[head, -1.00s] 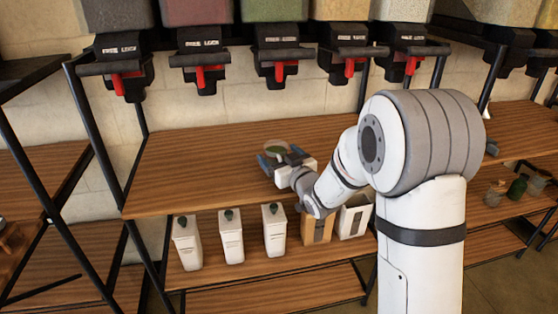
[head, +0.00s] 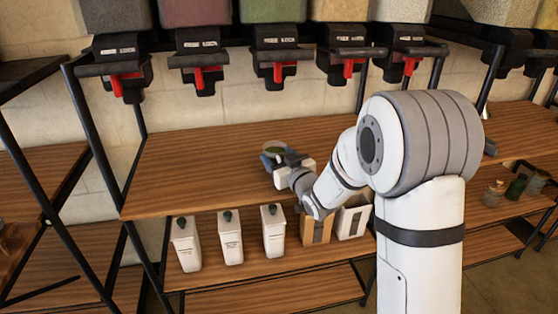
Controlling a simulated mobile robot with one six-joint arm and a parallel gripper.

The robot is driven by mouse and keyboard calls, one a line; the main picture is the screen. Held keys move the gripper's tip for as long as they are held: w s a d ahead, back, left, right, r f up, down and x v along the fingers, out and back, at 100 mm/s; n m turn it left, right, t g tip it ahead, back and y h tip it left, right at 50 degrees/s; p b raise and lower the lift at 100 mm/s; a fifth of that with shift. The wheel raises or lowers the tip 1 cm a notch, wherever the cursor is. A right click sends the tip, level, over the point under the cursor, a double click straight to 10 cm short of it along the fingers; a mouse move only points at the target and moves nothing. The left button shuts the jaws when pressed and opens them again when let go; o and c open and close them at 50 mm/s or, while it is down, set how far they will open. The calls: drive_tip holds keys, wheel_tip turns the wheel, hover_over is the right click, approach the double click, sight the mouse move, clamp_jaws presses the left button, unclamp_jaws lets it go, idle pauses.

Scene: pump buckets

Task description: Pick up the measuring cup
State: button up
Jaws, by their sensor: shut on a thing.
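The measuring cup (head: 275,147) is a small clear cup with a greenish look inside. It is at the middle of the upper wooden shelf in the head view. My gripper (head: 272,158) is at the cup, with its fingers on the near side and around it, and is shut on it. The fingers and wrist hide the cup's lower part, so I cannot tell whether its base touches the shelf.
The wooden shelf (head: 190,171) is clear on the left. Several dispensers with red levers (head: 278,72) hang above it. White containers (head: 229,237) and a tan box (head: 317,230) stand on the shelf below. Jars (head: 516,187) stand at the right.

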drive_tip(key=shift+r, duration=0.1)
wheel_tip(320, 180, up, 10)
drive_tip(key=p, duration=0.1)
idle(0.4)
